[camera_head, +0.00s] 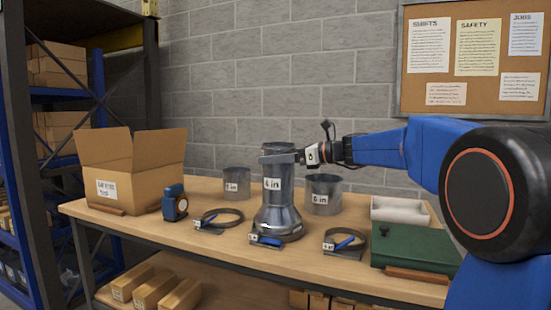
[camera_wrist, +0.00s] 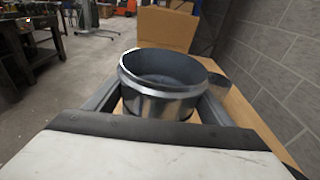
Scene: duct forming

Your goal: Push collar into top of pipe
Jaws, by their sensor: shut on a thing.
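The shiny metal pipe (camera_head: 272,208), labelled "6 in", stands upright at the middle of the workbench on a wide flared lower end. A short round metal collar (camera_head: 277,148) is at its top, roughly in line with it. My gripper (camera_head: 279,158) reaches in from the right and is shut on the collar. In the wrist view the collar (camera_wrist: 165,98) sits between the two fingers, its open rim facing up. The fingers cover the join, so I cannot tell how far the collar is inside the pipe.
Beside the pipe stand two metal cylinders (camera_head: 237,184) (camera_head: 323,195). Clamp rings (camera_head: 219,219) (camera_head: 345,243) lie in front. An open cardboard box (camera_head: 130,180) and blue tape measure (camera_head: 174,204) are left; a green case (camera_head: 415,247) is right.

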